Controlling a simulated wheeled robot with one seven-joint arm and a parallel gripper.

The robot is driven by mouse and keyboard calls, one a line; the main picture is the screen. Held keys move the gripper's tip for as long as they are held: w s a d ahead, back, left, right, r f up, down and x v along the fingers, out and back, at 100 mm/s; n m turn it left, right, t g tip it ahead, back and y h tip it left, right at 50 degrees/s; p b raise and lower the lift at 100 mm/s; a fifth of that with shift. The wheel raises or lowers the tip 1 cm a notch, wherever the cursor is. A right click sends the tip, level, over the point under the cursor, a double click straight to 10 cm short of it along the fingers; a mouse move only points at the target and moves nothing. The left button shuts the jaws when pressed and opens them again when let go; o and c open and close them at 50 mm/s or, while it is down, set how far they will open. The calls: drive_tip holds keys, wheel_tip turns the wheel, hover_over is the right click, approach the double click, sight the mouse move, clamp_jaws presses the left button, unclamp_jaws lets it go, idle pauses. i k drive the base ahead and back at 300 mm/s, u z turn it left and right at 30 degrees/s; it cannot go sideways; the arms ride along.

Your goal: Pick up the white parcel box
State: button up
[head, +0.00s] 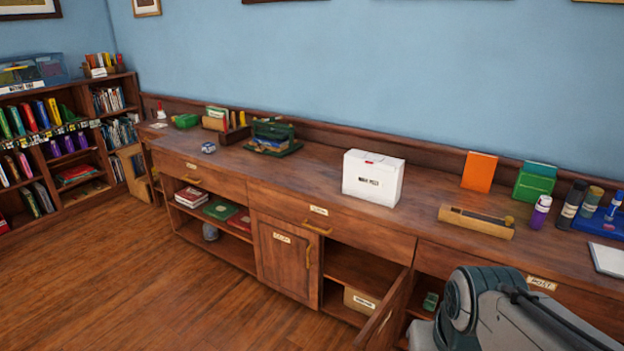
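The white parcel box (372,182) stands upright on the long wooden counter (330,162), near the middle of the picture. It has dark print on its front and a small red mark near its top. Nothing covers its front. Part of my own arm shows at the lower right, in front of the counter and apart from the box. My gripper is not in view.
A wooden tray (476,222) lies right of the box, with an orange book (479,171) and green box (534,182) behind. Several bottles stand further right. A cabinet door (385,318) hangs open below. Counter just left of the box is clear.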

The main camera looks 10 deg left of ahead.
sight(384, 187)
drive_tip(key=u, duration=0.9)
drive_tip(key=i, duration=0.95)
drive_tip(key=u, duration=0.55)
drive_tip(key=i, duration=1.4)
drive_tip(key=z, duration=0.95)
drive_tip(key=i, duration=0.95)
drive_tip(key=z, duration=1.25)
drive_tip(key=i, duration=0.15)
